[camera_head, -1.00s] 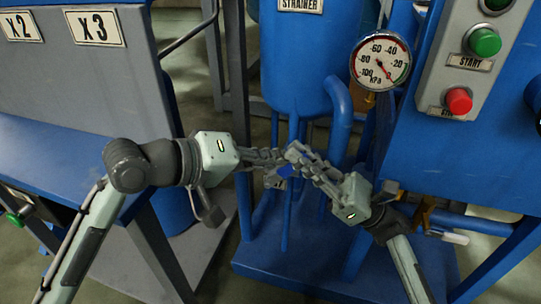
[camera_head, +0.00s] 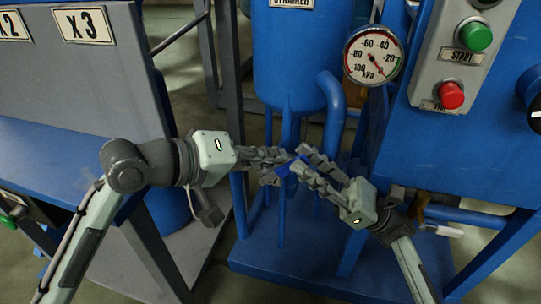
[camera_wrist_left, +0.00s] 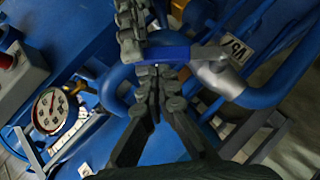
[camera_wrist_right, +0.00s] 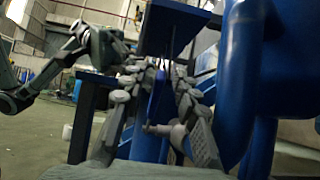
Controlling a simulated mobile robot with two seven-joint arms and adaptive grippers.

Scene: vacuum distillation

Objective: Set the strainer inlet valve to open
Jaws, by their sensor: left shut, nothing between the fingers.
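A blue valve lever (camera_head: 289,183) shows between my two grippers below the blue strainer vessel (camera_head: 297,60). In the left wrist view the lever (camera_wrist_left: 168,53) joins a silver valve body (camera_wrist_left: 220,77) on a blue pipe, beside a tag reading V5 (camera_wrist_left: 236,50). My left gripper (camera_head: 288,156) has its fingers together and empty, with tips close to the lever; contact is unclear. My right gripper (camera_head: 302,163) reaches in from the right with its fingers apart. In the right wrist view the blue lever (camera_wrist_right: 156,95) shows between them. The valve body is hidden in the head view.
A pressure gauge (camera_head: 373,55) and a button box with green START (camera_head: 476,37) and red (camera_head: 451,95) buttons are on the right. A blue table (camera_head: 70,160) stands left. Blue pipes and frame legs surround the grippers closely.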

